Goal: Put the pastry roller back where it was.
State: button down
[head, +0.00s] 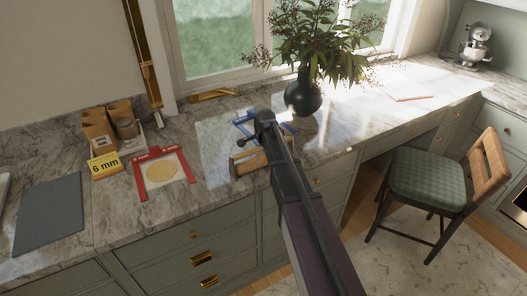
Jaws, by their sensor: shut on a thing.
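My gripper (264,128) is at the end of my dark arm, over the marble counter near its front edge. It is shut on a wooden piece, apparently the pastry roller (246,163), whose light brown part shows just left of my arm. My arm hides the rest of it, and whether it touches the counter is unclear. A blue frame (243,128) lies on the counter just behind my gripper, partly hidden by it.
A dark vase (302,96) with a plant stands behind my arm. A chair (437,185) stands at right.

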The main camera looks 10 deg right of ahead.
jog(key=shift+s+f+b, duration=0.2)
jog(key=shift+b, duration=0.2)
jog(key=c, duration=0.6)
grip_release()
jog(key=shift+w, duration=0.1)
jog(key=shift+o, duration=0.6)
jog(key=shift+w+f, duration=0.1)
jog(key=shift+f, duration=0.05)
jog(key=shift+r, duration=0.25)
jog(key=shift+r+p, duration=0.7)
jog(key=shift+p, duration=0.25)
jog(key=p+v, duration=1)
jog(key=v, duration=0.1)
jog(key=shift+s, duration=0.2)
